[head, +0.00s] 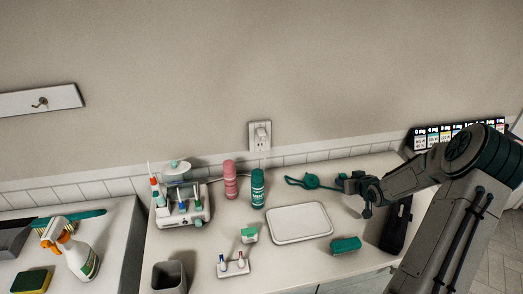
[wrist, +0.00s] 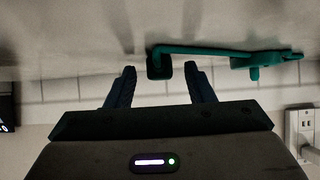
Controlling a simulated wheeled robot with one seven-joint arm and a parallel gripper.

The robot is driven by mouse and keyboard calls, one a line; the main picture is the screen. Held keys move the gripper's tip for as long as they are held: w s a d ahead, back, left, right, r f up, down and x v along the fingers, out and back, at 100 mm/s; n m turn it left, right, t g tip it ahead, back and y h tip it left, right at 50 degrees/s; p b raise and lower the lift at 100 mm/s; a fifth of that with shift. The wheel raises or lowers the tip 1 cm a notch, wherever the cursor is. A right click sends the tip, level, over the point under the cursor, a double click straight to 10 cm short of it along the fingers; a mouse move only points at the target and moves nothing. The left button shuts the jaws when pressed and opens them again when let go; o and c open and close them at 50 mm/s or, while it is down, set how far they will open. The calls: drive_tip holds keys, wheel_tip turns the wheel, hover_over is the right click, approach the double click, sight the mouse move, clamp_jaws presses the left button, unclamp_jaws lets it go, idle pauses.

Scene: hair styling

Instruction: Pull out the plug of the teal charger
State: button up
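A teal cord (head: 293,181) with a rounded teal body (head: 312,181) lies on the counter near the wall. In the wrist view the teal cord (wrist: 215,50) runs from a teal body (wrist: 262,61) to a dark teal block (wrist: 158,66). My gripper (head: 355,194) is low over the counter at the cord's right end. In the wrist view my gripper (wrist: 162,80) is open, with the block ahead between its fingers; contact cannot be told. A wall outlet (head: 254,127) holds a white plug (head: 262,136); the outlet also shows in the wrist view (wrist: 299,125).
A white tray (head: 300,235), pink bottle (head: 230,181) and teal bottle (head: 257,190) stand left of my gripper. A white stand (head: 195,218) with small tools is farther left. A teal box (head: 346,245) and a black object (head: 396,224) lie near my arm.

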drive_tip(key=shift+s+r, duration=0.1)
drive_tip(key=s+a+r+g+h, duration=0.2)
drive_tip(key=s+r+g+h, duration=0.2)
drive_tip(key=s+r, duration=1.1)
drive_tip(key=s+a+r+m+g+y, duration=0.1)
drive_tip(key=s+a+r, duration=0.3)
drive_tip(key=s+a, duration=0.3)
drive_tip(key=s+a+r+m+g, duration=0.1)
drive_tip(key=s+a, duration=0.6)
drive_tip(key=s, duration=0.7)
wheel_tip(320, 180, up, 3)
drive_tip(key=shift+s+a+f+g+y, duration=0.15)
drive_tip(key=shift+g+y, duration=0.25)
drive_tip(key=shift+g, duration=0.4)
